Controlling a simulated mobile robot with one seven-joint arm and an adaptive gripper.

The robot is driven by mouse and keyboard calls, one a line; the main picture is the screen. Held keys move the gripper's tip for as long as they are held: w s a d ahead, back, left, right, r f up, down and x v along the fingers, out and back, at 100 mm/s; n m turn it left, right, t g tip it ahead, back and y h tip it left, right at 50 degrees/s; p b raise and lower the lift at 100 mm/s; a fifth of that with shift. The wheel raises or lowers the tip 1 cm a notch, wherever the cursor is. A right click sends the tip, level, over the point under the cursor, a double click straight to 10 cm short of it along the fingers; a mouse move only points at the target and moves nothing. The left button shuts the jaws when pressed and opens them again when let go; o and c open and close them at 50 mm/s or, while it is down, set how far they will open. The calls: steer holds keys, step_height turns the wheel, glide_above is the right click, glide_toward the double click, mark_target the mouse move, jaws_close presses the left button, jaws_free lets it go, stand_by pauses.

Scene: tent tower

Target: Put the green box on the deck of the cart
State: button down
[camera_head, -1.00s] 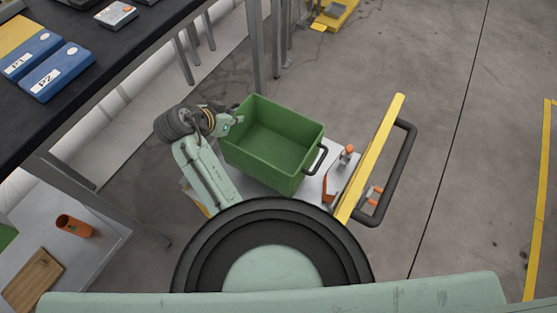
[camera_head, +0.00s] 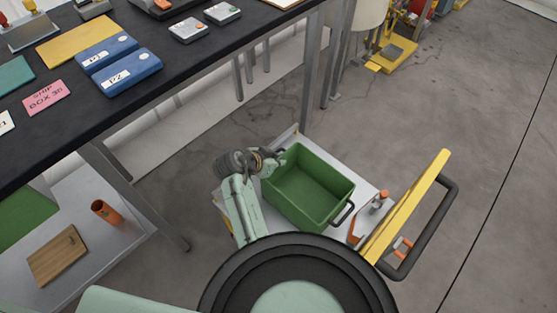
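The green box (camera_head: 312,190) is an open, empty bin with a black handle on its right end. It is upright over the light grey deck of the cart (camera_head: 350,163), with deck showing past its far and right sides. I cannot tell whether its bottom rests on the deck. My gripper (camera_head: 275,164) is at the box's left end and appears shut on it there. The fingertips are small and partly hidden by the box rim and my wrist.
The cart has a yellow bar (camera_head: 405,207) and black push handle (camera_head: 436,229) at right. An orange-handled tool (camera_head: 368,217) lies on its deck. A dark worktable (camera_head: 150,38) with blue boxes is at upper left. Floor is clear at right.

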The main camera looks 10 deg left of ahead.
steer(key=c, duration=2.3)
jaws_free()
steer(key=shift+f, duration=0.1)
steer(key=o, duration=0.5)
steer(key=b+v, duration=0.1)
steer(key=v, duration=1.1)
steer(key=shift+b, duration=0.35)
